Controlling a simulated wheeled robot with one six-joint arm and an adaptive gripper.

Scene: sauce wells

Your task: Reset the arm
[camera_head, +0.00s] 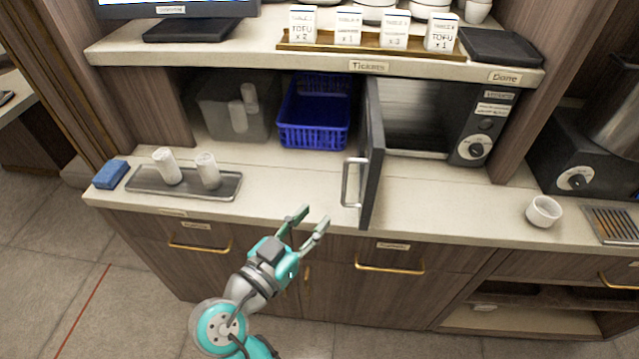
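My gripper (309,219) is at the lower middle of the head view, on my teal and grey arm. Its two fingers are spread apart and nothing shows between them. It appears in front of the counter's front edge, above the drawer fronts, left of the open microwave door. The arm is bent and reaches up from the bottom of the view. No object is held.
The microwave (418,118) has its door (371,150) open, sticking out over the counter (290,190). A blue basket (314,115) sits under the shelf. A tray (226,191) holds two white cups, beside a blue sponge (110,174). A white bowl (543,211) stands right.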

